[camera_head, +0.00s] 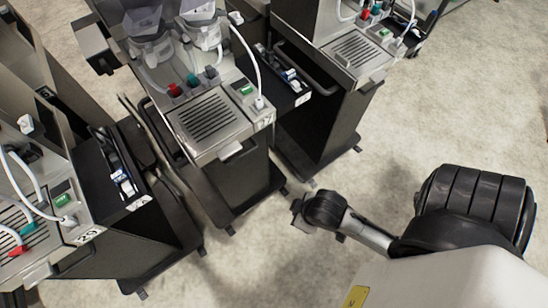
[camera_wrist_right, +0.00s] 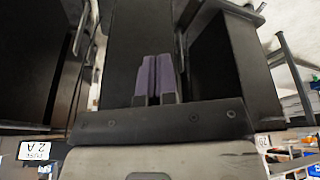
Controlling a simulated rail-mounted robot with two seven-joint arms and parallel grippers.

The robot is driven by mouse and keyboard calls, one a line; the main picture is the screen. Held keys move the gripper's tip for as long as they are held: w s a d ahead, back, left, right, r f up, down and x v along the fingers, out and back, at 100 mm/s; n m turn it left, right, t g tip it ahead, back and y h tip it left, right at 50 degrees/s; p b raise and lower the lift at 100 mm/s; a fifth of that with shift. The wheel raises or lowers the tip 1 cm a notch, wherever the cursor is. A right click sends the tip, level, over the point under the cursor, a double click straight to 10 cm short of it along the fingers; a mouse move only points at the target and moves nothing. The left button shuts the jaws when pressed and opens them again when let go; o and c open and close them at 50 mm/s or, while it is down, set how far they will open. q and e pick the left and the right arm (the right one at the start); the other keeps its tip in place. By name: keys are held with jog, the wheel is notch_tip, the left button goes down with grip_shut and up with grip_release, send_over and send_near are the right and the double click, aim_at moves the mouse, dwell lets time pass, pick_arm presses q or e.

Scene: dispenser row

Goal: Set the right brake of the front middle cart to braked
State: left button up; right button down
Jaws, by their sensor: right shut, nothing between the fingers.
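The middle cart (camera_head: 233,176) has a dark body, a steel top with a drip grate and a dark wheeled base. Small dark tabs stick out at its front base corners, one at the left (camera_head: 230,231) and one at the right (camera_head: 284,191). They are too small to tell whether a brake is set. My right gripper (camera_head: 298,211) is low over the floor, just beyond the right front corner, apart from it in the picture. In the right wrist view its purple fingers (camera_wrist_right: 157,78) are shut with nothing between them. My left gripper is out of view.
Another cart (camera_head: 97,215) stands to the left and one (camera_head: 325,115) to the right, with narrow gaps between the bases. Open pale floor (camera_head: 430,120) lies to the right. Dark cart panels (camera_wrist_right: 235,65) are close around the fingers in the wrist view.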

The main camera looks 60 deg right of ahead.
jog(key=w+f+b, duration=0.3)
jog(key=f+b, duration=0.1)
jog(key=f, duration=0.6)
jog(key=w+f+g+y+b, duration=0.1)
jog(key=w+f+b, duration=0.3)
jog(key=f, duration=0.6)
jog(key=w+f+b, duration=0.2)
jog(key=f+b, duration=0.3)
jog(key=f, duration=0.5)
jog(key=w+d+f+m+h+b, duration=0.1)
jog(key=w+d+f+m+b, duration=0.1)
jog(key=d+f, duration=0.7)
jog(key=w+d+f+m+h+b, duration=0.1)
jog(key=w+d+f+m+b, duration=0.2)
jog(key=d+f+b, duration=0.4)
jog(key=w+d+f, duration=0.1)
jog(key=d+f, duration=0.1)
jog(key=d, duration=0.3)
jog(key=shift+f+m, duration=0.3)
jog(key=shift+f, duration=0.1)
jog(key=shift+w, duration=0.1)
jog(key=shift+f+b, duration=0.1)
jog(key=shift+b, duration=0.25)
